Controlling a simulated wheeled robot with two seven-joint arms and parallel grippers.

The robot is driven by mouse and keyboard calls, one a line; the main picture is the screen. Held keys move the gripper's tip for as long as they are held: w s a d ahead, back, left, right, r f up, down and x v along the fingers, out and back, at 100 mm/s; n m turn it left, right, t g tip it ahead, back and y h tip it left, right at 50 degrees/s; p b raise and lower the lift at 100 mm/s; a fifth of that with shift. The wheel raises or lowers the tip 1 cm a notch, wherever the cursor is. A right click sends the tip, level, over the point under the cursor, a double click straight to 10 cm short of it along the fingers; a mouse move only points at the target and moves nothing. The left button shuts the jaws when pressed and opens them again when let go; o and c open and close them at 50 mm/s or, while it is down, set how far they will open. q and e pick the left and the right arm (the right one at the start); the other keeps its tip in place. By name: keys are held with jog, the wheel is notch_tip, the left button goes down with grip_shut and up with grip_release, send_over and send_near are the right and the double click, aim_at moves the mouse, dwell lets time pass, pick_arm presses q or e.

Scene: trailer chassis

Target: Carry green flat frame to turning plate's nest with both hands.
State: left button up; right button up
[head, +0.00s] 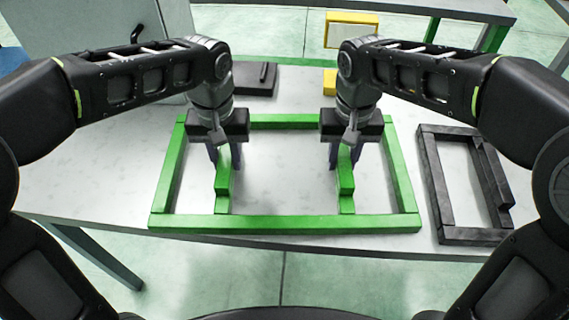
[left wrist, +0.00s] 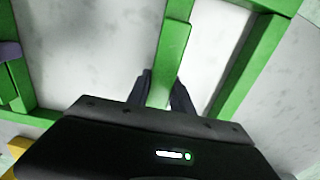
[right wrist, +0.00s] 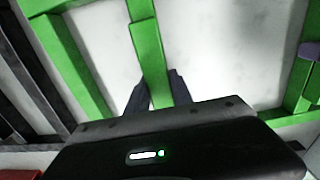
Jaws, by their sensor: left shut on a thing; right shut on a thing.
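The green flat frame (head: 285,223) is a rectangle with two inner bars, over the front part of the light table. My left gripper (head: 222,160) is shut on its left inner bar, which also shows between the fingers in the left wrist view (left wrist: 172,55). My right gripper (head: 345,160) is shut on its right inner bar, which also shows in the right wrist view (right wrist: 147,45). I cannot tell whether the frame touches the table. No turning plate or nest can be made out with certainty.
A black frame (head: 436,190) lies to the right, close to the green frame. A dark flat block (head: 262,78) is at the back of the table. The table's front edge runs just below the green frame.

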pick_arm(q)
grip_shut()
pick_arm(e)
grip_shut()
pick_arm(q)
jog(key=shift+r, duration=0.1)
dwell(0.5)
